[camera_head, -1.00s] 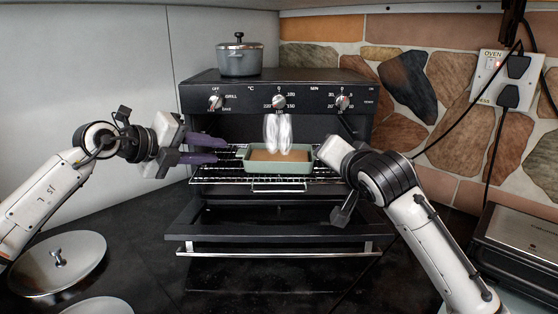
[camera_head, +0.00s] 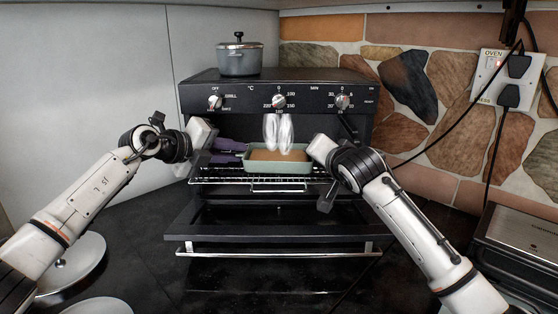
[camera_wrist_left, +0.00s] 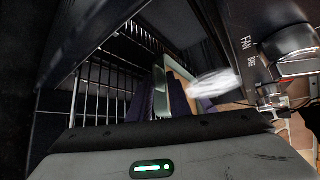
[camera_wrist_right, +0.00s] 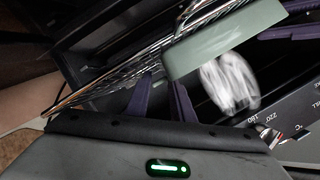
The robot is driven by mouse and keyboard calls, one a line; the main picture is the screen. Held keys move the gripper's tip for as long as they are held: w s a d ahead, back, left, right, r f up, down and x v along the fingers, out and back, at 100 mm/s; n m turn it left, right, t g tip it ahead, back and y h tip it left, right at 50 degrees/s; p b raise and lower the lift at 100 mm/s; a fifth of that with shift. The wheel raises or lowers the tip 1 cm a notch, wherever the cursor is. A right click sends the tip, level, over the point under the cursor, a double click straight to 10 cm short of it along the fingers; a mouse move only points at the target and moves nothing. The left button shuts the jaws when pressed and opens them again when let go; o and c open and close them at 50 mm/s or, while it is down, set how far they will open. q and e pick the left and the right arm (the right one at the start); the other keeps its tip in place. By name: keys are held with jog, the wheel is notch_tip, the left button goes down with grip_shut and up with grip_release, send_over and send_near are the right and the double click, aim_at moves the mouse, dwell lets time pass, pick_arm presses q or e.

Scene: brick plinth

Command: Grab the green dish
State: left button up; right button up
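The green dish (camera_head: 280,168), a rectangular pan with brown filling, sits on the pulled-out oven rack (camera_head: 222,180). My left gripper (camera_head: 227,152) has purple fingers and is at the dish's left end. In the left wrist view its fingers (camera_wrist_left: 160,100) are apart, with the dish's green edge (camera_wrist_left: 161,78) showing between them; contact is unclear. My right gripper (camera_wrist_right: 161,98) is at the dish's right end, its fingers apart and empty just short of the green wall (camera_wrist_right: 225,42). In the head view its fingers are hidden by its hand.
White steam-like shapes (camera_head: 278,131) hang over the dish. The oven door (camera_head: 270,232) is lowered in front. A grey pot (camera_head: 240,60) stands on the oven. A metal lid (camera_head: 75,262) lies left, and a dark appliance (camera_head: 520,240) stands right.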

pick_arm(q)
grip_shut()
pick_arm(e)
grip_shut()
pick_arm(q)
jog(key=shift+r, duration=0.2)
pick_arm(e)
jog(key=shift+r, duration=0.15)
